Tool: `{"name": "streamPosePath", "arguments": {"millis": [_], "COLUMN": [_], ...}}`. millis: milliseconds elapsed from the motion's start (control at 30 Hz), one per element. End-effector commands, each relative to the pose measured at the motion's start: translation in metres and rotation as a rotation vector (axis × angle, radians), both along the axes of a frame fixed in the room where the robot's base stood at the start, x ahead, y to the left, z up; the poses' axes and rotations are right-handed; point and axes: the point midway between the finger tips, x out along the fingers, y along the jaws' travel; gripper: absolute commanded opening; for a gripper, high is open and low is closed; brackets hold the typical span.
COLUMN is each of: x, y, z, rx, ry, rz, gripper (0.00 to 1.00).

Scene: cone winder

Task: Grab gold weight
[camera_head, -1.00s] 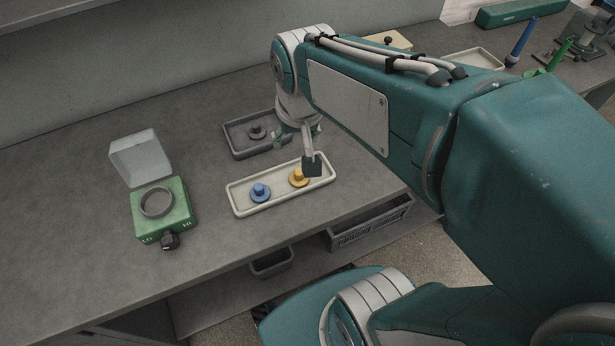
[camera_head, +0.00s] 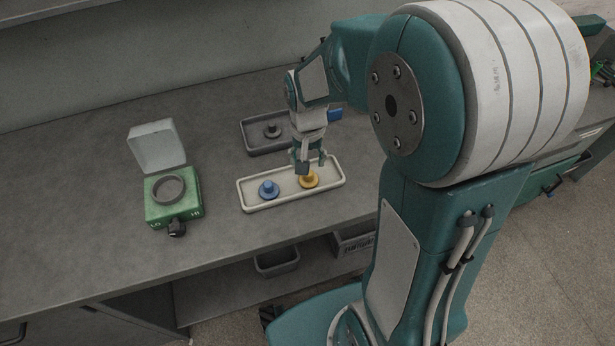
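The gold weight (camera_head: 309,181) is a round disc with a knob, lying in the right part of a cream tray (camera_head: 262,206) on the grey bench. My gripper (camera_head: 308,166) is directly above and slightly behind it, pointing down. Its fingers look spread apart, with nothing visible held between them. The fingers partly overlap the weight's top edge in the picture, so I cannot tell whether they touch it. A blue weight (camera_head: 268,189) lies to the left in the same tray.
A dark grey tray (camera_head: 253,148) with a dark weight (camera_head: 272,130) stands behind the cream tray. A green device (camera_head: 174,205) with a ring on top and a raised clear cover (camera_head: 157,147) stands at left. The bench between them is clear.

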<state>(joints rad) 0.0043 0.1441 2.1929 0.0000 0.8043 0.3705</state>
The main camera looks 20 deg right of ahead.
Motion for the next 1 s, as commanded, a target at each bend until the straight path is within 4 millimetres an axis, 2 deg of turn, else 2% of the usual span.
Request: {"name": "streamPosePath", "arguments": {"millis": [300, 433, 633, 667, 700, 800, 1000], "x": [-0.004, -0.003, -0.003, -0.003, -0.003, -0.003, -0.004], "y": [0.001, 0.002, 0.001, 0.001, 0.001, 0.001, 0.001], "z": [-0.044, -0.052, -0.052, -0.052, -0.052, -0.052, -0.052], "rx": [0.000, 0.000, 0.000, 0.000, 0.000, 0.000, -0.001], "ry": [0.004, 0.001, 0.000, 0.000, 0.000, 0.000, 0.001], "rz": [0.000, 0.000, 0.000, 0.000, 0.000, 0.000, 0.000], "gripper": [0.69, 0.69, 0.69, 0.56, 0.38, 0.00, 0.00]}}
